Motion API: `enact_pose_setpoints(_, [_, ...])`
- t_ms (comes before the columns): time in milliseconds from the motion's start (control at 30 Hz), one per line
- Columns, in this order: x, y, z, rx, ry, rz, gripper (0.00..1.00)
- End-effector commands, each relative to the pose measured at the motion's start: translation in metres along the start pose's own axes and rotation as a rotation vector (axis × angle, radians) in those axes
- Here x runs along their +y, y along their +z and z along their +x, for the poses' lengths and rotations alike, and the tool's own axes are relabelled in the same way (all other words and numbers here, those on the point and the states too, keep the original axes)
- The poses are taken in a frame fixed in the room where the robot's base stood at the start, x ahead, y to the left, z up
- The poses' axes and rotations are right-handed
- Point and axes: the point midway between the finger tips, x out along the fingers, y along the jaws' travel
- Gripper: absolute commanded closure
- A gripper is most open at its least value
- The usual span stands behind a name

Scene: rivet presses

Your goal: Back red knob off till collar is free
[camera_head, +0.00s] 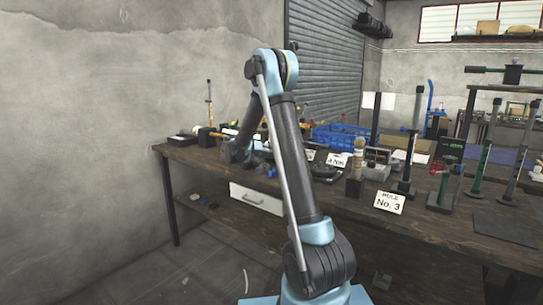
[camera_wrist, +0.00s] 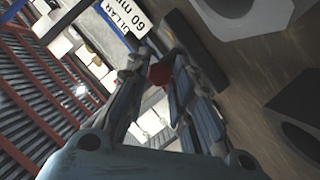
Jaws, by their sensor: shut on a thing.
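A small red piece, taken to be the red knob (camera_wrist: 160,74), shows between the fingers of my gripper (camera_wrist: 157,70) in the wrist view. The fingers are closed on it and hide most of it. The collar cannot be made out, so I cannot tell whether it is free. In the head view my arm reaches over the left part of the workbench (camera_head: 340,205). The knob cannot be made out there.
In the wrist view a white sign (camera_wrist: 124,20) ending "60 mm" and a dark bar (camera_wrist: 196,48) are close to the fingers. In the head view a blue crate (camera_head: 342,137), a "No. 3" card (camera_head: 389,203) and several upright posts crowd the bench to the right.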

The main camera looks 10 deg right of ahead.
Motion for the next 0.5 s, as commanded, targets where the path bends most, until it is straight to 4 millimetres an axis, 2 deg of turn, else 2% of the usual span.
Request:
enact_pose_setpoints(200, [-0.0048,-0.0019,-0.0013,0.005,0.043,-0.12,1.0])
enact_pose_setpoints(500, [-0.0052,-0.0016,-0.0011,0.005,0.078,-0.205,1.0])
